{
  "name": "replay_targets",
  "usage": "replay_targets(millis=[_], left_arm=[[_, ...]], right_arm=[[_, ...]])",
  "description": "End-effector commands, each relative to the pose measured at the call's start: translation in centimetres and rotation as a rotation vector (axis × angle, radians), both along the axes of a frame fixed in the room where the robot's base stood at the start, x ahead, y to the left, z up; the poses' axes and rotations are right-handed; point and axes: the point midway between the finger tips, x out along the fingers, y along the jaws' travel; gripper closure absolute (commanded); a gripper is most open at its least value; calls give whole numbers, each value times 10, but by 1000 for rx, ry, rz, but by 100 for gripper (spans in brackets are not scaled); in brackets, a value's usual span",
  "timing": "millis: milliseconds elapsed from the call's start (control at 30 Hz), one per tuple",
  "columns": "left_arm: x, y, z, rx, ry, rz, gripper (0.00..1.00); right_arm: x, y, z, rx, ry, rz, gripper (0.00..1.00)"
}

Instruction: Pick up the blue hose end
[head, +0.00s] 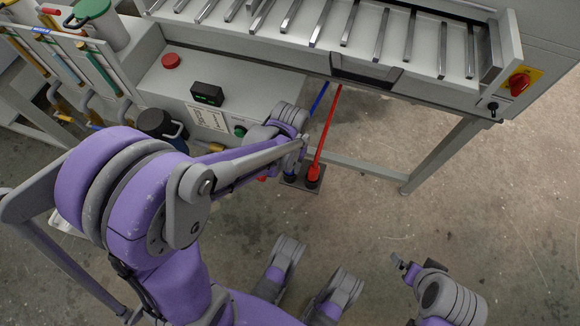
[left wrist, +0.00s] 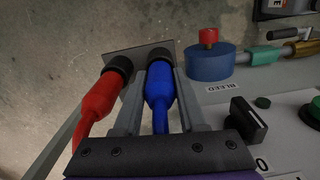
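The blue hose end (left wrist: 160,92) has a black collar and sits beside the red hose end (left wrist: 104,92) at a dark plate (left wrist: 142,50). My left gripper (left wrist: 163,95) has its fingers spread on either side of the blue hose end; I see no clear squeeze on it. In the head view my left gripper (head: 303,150) is above the blue end, which is mostly hidden behind my arm. The red hose end (head: 313,172) stands upright there on the plate (head: 301,184). My right gripper (head: 404,266) is low at the right, away from the hoses; its opening is unclear.
The machine with slatted rack (head: 340,30) stands behind, with a leg (head: 440,155) at the right. In the wrist view a blue bleed fitting (left wrist: 208,62) is close right. Floor to the right is clear.

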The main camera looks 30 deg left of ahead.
Motion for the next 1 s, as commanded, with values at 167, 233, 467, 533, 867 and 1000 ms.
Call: replay_targets(millis=[167,233,467,533,867,1000], left_arm=[[0,0,0,0,0,0,96],[0,0,0,0,0,0,100],[0,0,0,0,0,0,100],[0,0,1,0,0,0,100],[-1,0,54,0,-1,0,100],[0,0,80,0,-1,0,100]], right_arm=[[0,0,0,0,0,0,0],[0,0,0,0,0,0,0],[0,0,0,0,0,0,0],[0,0,0,0,0,0,0],[-3,0,25,0,-8,0,0],[-4,0,36,0,-11,0,0]])
